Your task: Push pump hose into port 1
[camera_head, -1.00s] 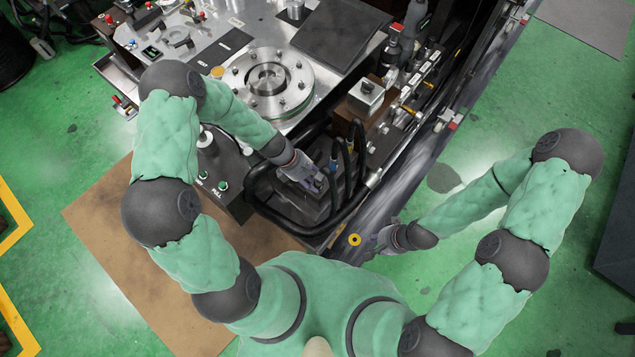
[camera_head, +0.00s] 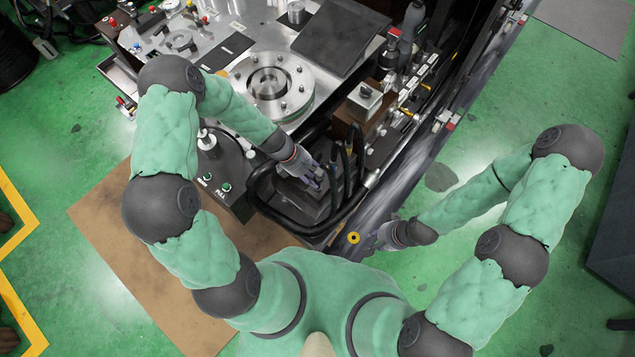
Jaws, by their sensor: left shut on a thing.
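Several black hoses (camera_head: 265,190) loop around the dark recess at the front corner of the fixture. Upright hose ends stand beside a brown block (camera_head: 355,108) with a metal top. My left gripper (camera_head: 316,181) is over this recess, shut on what appears to be a black hose; its fingers hide most of the held part. I cannot make out port 1 or whether the hose touches it. My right gripper (camera_head: 375,243) is low beside the front rail, apart from the hoses. Its fingers are too small and dark to tell whether they are open.
A steel round flange (camera_head: 271,83) sits on the fixture top left of the hoses. A control box with green buttons (camera_head: 226,187) stands close to my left forearm. A row of valves and fittings (camera_head: 405,95) runs along the right side.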

